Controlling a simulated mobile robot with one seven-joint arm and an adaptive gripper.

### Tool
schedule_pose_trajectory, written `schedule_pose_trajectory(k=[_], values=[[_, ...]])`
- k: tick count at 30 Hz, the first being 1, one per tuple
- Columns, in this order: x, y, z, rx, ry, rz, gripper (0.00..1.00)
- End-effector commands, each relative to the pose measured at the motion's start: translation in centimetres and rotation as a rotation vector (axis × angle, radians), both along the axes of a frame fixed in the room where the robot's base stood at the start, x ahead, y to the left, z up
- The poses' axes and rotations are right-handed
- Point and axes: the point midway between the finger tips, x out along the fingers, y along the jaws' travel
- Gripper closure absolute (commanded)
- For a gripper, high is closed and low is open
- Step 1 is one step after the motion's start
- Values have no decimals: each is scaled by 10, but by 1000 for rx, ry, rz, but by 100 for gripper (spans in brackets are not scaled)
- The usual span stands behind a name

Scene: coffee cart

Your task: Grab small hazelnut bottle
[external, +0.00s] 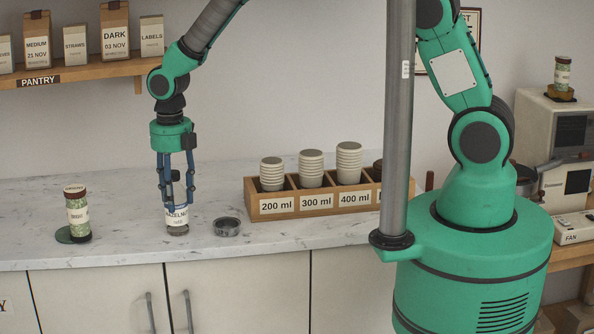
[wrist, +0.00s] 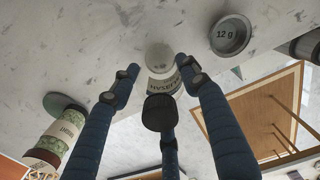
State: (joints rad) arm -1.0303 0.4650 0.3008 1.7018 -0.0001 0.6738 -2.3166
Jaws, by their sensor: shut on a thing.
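The small hazelnut bottle (external: 177,219) has a white label reading "HAZELNUT" and stands on the marble counter in the external view. My gripper (external: 175,200) is over it from above, with its fingers around its upper part. I cannot tell whether the base touches the counter.
A green-labelled jar (external: 77,214) stands to the left beside a dark green disc (external: 64,236). A round grey tin (external: 227,227) marked "12 g" (wrist: 230,35) lies close on the right. A wooden cup holder (external: 263,207) with stacked cups stands farther right. The counter's front edge is near.

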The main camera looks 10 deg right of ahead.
Motion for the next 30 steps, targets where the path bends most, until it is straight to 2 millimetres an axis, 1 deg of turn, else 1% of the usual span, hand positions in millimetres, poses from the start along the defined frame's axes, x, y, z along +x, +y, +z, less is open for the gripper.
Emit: schedule_pose_trajectory(k=[5,8,11,21,25,30], values=[[1,1,6,2,-2,0,96],[1,1,14,4,-2,0,96],[1,1,25,2,-2,0,96],[1,1,76,3,-1,0,96],[0,1,91,2,-1,0,96],[0,0,100,1,-1,0,96]])
